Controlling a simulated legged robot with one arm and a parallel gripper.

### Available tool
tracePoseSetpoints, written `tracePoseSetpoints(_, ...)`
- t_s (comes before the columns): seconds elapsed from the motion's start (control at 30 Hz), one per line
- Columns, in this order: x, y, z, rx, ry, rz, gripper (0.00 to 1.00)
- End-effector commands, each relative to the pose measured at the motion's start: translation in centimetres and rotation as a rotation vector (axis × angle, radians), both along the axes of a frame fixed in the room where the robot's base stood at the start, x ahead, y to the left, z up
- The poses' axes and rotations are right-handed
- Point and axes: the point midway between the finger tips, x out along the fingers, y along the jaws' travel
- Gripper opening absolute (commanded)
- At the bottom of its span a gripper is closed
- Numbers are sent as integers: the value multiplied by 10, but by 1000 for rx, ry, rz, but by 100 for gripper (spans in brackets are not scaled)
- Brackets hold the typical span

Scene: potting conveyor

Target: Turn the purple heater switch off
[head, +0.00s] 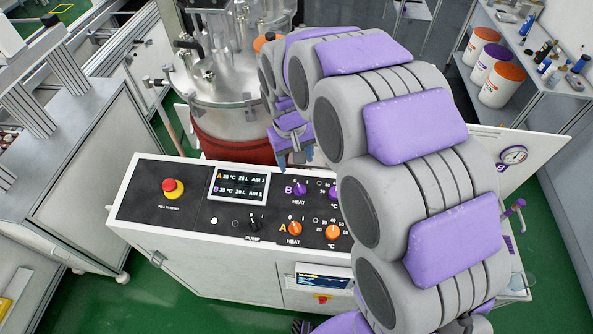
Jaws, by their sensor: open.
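The purple heater switch (299,189) is a small purple knob on the black control panel, beside a purple "B" and above the word "HEAT". Its exact pointing direction is too small to tell. My gripper (295,159) is open, near the panel's back edge, and appears just above and behind the purple switch in the picture. A gap shows between them. The control panel (145,205) tops a white cabinet. My arm covers the panel's right part.
Right of the switch is a purple temperature knob (334,192), partly hidden by my arm. Below are an orange heat knob (295,229) and an orange temperature knob (332,232). A black pump knob (255,223), display (239,187) and red emergency button (170,185) lie left. A metal tank (225,100) stands behind.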

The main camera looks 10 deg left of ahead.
Motion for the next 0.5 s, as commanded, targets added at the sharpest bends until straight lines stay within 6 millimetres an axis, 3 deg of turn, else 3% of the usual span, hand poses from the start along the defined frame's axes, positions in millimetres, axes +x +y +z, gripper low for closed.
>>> tracePoseSetpoints(0.2,0,4,36,1,-2,0,62)
tracePoseSetpoints(0.5,-2,5,50,-1,1,0,62)
